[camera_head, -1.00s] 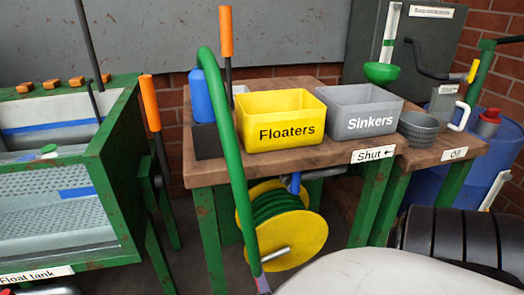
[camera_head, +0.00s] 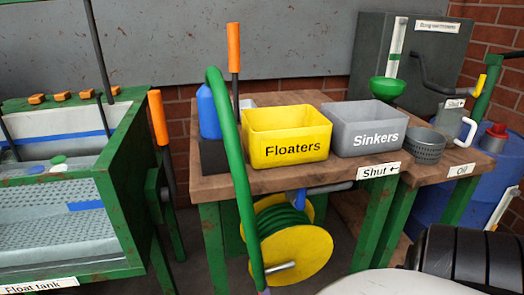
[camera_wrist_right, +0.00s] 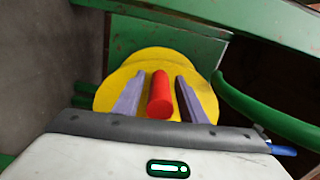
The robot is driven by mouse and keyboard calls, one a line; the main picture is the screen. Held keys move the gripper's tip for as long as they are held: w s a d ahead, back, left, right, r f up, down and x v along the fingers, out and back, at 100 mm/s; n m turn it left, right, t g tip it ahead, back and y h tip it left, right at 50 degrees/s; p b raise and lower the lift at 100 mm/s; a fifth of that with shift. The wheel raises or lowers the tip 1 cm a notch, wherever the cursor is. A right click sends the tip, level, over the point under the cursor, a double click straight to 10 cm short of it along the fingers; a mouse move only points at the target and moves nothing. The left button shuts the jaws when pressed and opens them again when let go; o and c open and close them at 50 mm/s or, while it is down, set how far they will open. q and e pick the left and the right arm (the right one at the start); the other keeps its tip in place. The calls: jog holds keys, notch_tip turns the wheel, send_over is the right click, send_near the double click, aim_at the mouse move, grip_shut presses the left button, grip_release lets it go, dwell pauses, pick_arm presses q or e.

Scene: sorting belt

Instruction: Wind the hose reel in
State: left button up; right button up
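The hose reel (camera_head: 305,250) has yellow flanges and green hose wound between them. It sits under the wooden bench in the head view, with a grey rod at its front face. The reel's yellow face also shows in the right wrist view (camera_wrist_right: 112,82). There a red handle (camera_wrist_right: 160,95) points toward the camera. My right gripper (camera_wrist_right: 161,76) has its two fingers on either side of the handle, with visible gaps, so it is open. A green hose (camera_head: 238,180) arches past the bench front. My left gripper is in neither view.
A float tank (camera_head: 125,215) stands at left. Green bench legs flank the reel.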

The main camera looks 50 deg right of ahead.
aim_at(258, 250)
jog(key=shift+r, duration=0.15)
jog(key=shift+r+p, duration=0.4)
jog(key=shift+p, duration=0.1)
notch_tip(258, 250, up, 3)
jog(key=p, duration=0.2)
jog(key=shift+f+p, duration=0.15)
jog(key=shift+p, duration=0.15)
notch_tip(258, 250, up, 5)
jog(key=p, duration=0.4)
jog(key=shift+p, duration=0.4)
jog(key=shift+r+p, duration=0.55)
jog(key=shift+r, duration=0.1)
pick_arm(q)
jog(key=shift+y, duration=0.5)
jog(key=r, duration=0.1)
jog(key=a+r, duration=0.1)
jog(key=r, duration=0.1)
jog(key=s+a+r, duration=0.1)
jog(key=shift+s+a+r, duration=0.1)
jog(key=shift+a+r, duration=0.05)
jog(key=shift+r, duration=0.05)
